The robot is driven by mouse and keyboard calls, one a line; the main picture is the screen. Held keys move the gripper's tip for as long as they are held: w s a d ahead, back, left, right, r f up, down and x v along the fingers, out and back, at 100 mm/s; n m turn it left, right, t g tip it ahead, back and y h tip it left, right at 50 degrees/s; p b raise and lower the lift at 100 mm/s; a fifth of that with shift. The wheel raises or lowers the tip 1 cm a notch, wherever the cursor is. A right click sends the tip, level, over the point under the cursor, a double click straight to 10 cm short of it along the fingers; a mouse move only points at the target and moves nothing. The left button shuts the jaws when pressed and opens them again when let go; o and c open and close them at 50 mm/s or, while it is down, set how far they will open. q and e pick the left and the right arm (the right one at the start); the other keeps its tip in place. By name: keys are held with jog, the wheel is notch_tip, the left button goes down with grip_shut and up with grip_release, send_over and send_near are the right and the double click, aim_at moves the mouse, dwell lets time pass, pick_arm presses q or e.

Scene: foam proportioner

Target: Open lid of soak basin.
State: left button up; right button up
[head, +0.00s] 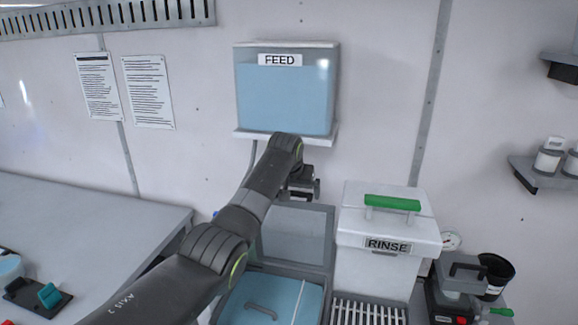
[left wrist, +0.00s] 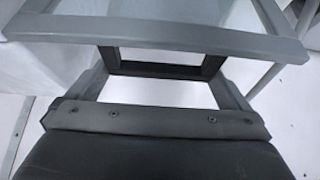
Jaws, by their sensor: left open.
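The soak basin (head: 327,292) is at the bottom centre of the head view, with blue inside and a grey handle shape (head: 261,309) over the blue. A grey framed panel, which looks like its lid (head: 300,222), stands raised at the basin's back. The lid's frame also seems to cross the top of the left wrist view (left wrist: 160,38). My left gripper (head: 306,186) is just above the raised panel's top edge, open, with nothing seen between its fingers. Its fingers show spread in the left wrist view (left wrist: 160,75). I cannot tell whether they touch the panel. My arm hides the basin's left side.
A white RINSE box (head: 380,262) with a green handle (head: 392,203) stands right of the basin. The FEED tank (head: 285,100) hangs on the wall above my gripper. A slotted rack (head: 368,312) is in front of the RINSE box. A grey counter (head: 80,215) lies left.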

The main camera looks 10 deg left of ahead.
pick_arm(q)
jog(key=b+v, duration=0.4)
jog(key=v, duration=0.9)
jog(key=shift+b, duration=0.35)
jog(key=shift+s, duration=0.1)
